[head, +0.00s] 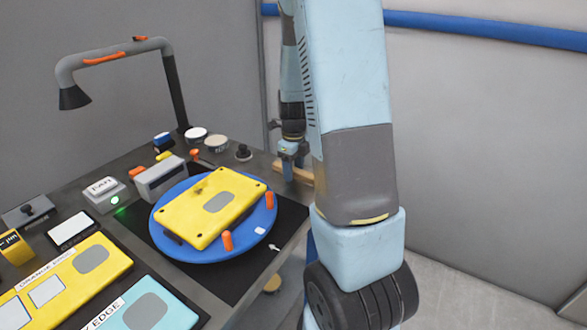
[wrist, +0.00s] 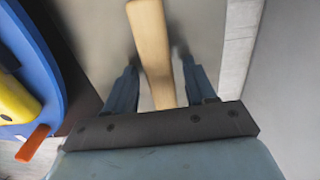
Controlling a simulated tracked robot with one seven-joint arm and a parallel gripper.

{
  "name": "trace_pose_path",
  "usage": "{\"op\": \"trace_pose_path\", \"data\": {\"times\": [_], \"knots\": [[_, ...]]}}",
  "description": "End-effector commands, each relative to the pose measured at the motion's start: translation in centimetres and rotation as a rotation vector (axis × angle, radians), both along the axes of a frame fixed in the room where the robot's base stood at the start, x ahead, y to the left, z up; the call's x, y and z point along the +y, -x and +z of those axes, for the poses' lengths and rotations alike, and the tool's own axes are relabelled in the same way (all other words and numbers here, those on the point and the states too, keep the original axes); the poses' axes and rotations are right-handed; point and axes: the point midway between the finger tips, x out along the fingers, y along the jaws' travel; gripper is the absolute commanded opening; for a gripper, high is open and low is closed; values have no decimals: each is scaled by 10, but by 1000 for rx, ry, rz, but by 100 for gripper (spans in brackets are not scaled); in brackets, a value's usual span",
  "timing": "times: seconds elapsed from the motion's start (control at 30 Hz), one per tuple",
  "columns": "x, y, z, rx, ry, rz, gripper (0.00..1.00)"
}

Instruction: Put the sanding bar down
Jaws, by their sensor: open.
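The sanding bar (wrist: 150,38) is a pale wooden stick. In the wrist view it runs from the top edge down between the two blue fingers of my gripper (wrist: 158,72), with a gap on each side. My gripper is open around the bar and does not grip it. In the head view my gripper (head: 290,158) is at the far right corner of the bench, and the bar (head: 298,172) shows as a short tan piece beside it, partly hidden by my arm. I cannot tell what the bar rests on.
A blue turntable (head: 172,240) carries a yellow panel (head: 214,207) held by orange pegs. A grey lamp arm (head: 118,48) rises at the back. Round tins (head: 217,142) stand behind the turntable. Yellow (head: 100,262) and teal (head: 125,290) panels lie at the front left.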

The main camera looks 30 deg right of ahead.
Motion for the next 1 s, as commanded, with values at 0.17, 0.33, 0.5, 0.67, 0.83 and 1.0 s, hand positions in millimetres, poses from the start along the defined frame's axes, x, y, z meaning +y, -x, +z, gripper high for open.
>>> {"op": "trace_pose_path", "data": {"times": [0.17,0.33,0.5,0.67,0.83,1.0], "knots": [[0,-1,11,-2,0,0,55],[0,-1,40,-5,1,2,55],[0,-1,74,-5,1,1,55],[0,-1,100,-4,0,1,55],[0,0,116,-2,0,0,55],[3,3,127,-12,-2,49,55]]}}
